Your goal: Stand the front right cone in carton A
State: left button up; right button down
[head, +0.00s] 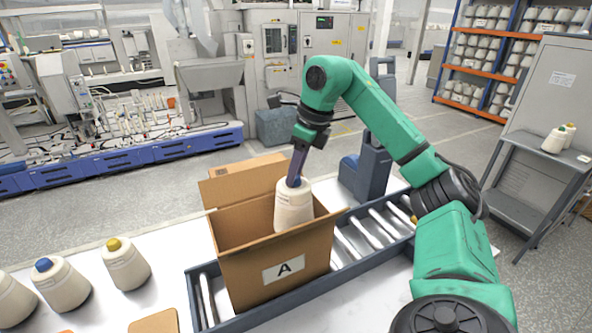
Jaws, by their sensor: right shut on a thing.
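My right gripper (296,178) is shut on the top of a cream cone (293,208) with a dark blue tip. The cone is upright, within the opening of carton A (240,277), with its top above the rim. Its lower end meets the line of the near wall, so I cannot tell whether it touches the floor inside. The carton is open brown cardboard with its flaps out and a white label "A". My left gripper is not in view.
Carton A stands on a roller conveyor (349,245) with dark side rails. Cones with a yellow tip (126,267) and a blue tip (62,287) stand on the white table at left, beside another cut by the edge. A tan pad (155,323) lies near the front.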

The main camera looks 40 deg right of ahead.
aim_at(306, 186)
notch_tip(306, 186, down, 13)
jog(key=b, duration=0.9)
jog(key=shift+f+b, duration=0.2)
jog(key=shift+b, duration=0.2)
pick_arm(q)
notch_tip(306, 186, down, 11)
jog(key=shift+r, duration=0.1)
pick_arm(e)
jog(key=shift+c, duration=2)
grip_release()
jog(key=p+v, duration=0.1)
jog(key=v, duration=0.6)
jog(key=shift+w+p, duration=0.15)
jog(key=shift+p, duration=0.2)
jog(key=p+v, duration=0.5)
jog(key=v, duration=0.3)
jog(key=shift+a+p, duration=0.1)
jog(key=shift+p, duration=0.2)
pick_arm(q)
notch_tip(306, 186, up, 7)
pick_arm(e)
jog(key=shift+f, duration=0.1)
